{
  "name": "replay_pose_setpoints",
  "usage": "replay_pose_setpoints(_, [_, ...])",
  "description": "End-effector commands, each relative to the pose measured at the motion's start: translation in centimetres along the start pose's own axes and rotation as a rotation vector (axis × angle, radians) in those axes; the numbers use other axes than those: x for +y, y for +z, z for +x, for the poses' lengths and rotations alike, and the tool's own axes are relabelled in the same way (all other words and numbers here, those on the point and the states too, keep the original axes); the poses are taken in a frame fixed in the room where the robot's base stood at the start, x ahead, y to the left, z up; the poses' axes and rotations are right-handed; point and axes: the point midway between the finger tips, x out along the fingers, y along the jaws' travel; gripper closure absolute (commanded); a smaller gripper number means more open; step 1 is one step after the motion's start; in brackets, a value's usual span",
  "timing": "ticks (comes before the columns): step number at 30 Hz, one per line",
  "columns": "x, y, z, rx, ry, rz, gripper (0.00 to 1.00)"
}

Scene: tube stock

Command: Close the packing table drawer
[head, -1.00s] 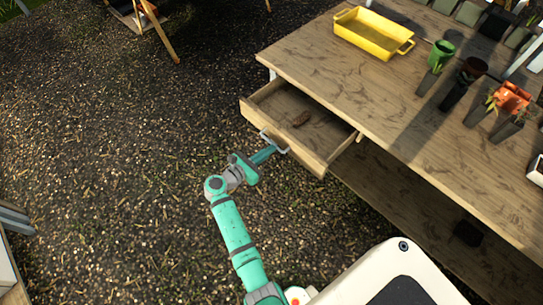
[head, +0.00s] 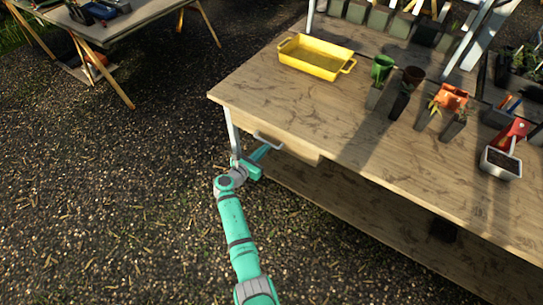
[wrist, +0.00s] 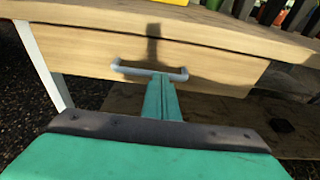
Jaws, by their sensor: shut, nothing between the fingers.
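The packing table (head: 300,115) is a wooden table. Its drawer (head: 288,144) sits under the left end of the top, with the wooden front close to the table's edge and no inside showing. The drawer front (wrist: 90,55) also fills the middle of the wrist view. A grey bar handle (head: 269,141) is on the front; it also shows in the wrist view (wrist: 135,71). My gripper (head: 264,152) is shut and empty, its teal fingers (wrist: 160,88) pointing at the drawer front at the handle. I cannot tell whether the fingertips touch it.
A yellow tray (head: 316,58), a green pot (head: 382,67), a dark pot (head: 412,75) and orange items (head: 452,97) stand on the tabletop. A lower shelf (head: 350,200) runs below. Another table (head: 130,12) stands at the back left. The gravel ground at left is clear.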

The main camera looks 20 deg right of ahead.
Motion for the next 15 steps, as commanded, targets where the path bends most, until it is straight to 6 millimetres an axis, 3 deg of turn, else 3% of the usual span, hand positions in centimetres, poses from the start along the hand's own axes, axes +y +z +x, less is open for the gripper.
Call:
replay_pose_setpoints(6, [1.12,0.10,0.21,0.000,0.017,-0.002,1.00])
replay_pose_setpoints(15, [1.07,0.32,0.54,0.000,0.017,0.001,1.00])
